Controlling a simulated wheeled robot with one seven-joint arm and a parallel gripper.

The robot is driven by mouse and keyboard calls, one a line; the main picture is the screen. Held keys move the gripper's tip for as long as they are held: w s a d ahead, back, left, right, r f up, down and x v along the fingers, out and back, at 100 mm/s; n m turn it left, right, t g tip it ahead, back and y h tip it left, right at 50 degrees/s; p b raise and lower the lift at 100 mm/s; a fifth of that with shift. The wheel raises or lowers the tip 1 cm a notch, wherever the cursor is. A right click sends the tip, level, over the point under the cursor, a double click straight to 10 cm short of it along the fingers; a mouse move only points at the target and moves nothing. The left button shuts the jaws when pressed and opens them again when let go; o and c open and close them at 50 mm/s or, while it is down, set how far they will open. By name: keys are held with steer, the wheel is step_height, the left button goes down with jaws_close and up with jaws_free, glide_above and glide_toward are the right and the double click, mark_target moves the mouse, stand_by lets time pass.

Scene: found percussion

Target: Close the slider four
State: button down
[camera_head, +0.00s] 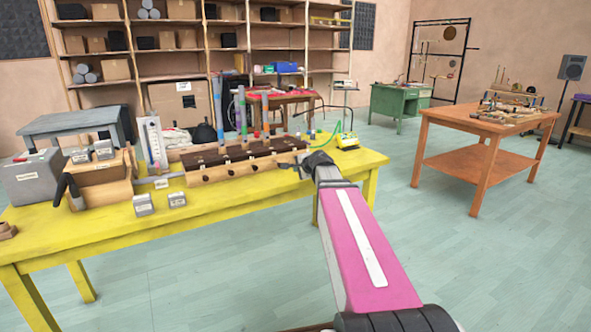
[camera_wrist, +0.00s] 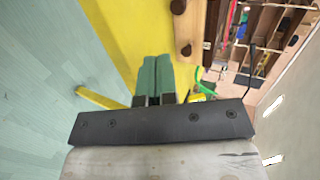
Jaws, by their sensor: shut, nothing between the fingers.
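A long wooden box (camera_head: 236,167) with a dark brown top and several dark round knobs along its front stands on the yellow table (camera_head: 235,206). Colored upright tubes rise behind it. No label shows which knob or slide is slider four. My gripper (camera_head: 291,165) is at the right end of the box's front, partly hidden by my wrist. In the wrist view my gripper (camera_wrist: 156,62) has its green fingers together with nothing between them. The box (camera_wrist: 190,22) is just to their right with a dark knob (camera_wrist: 186,49) near its end; I cannot tell whether they touch.
A bellows-like wooden device (camera_head: 103,182), a grey box (camera_head: 33,177) and small labelled blocks (camera_head: 143,204) stand on the left of the table. A yellow-green item with a green hose (camera_head: 346,139) is at the right end.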

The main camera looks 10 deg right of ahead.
steer(key=x, duration=0.8)
steer(key=shift+d, duration=0.15)
steer(key=w, duration=0.1)
steer(key=w+a, duration=0.1)
steer(key=w, duration=0.1)
steer(key=shift+w+a+f, duration=0.1)
steer(key=shift+w+a, duration=0.05)
steer(key=shift+w, duration=0.05)
steer(key=shift+w+a, duration=0.15)
steer(key=shift+w, duration=0.15)
steer(key=shift+w+a, duration=0.3)
steer(key=shift+w, duration=0.65)
steer(key=shift+w+a, duration=0.3)
steer(key=shift+w, duration=0.6)
steer(key=shift+s, duration=0.1)
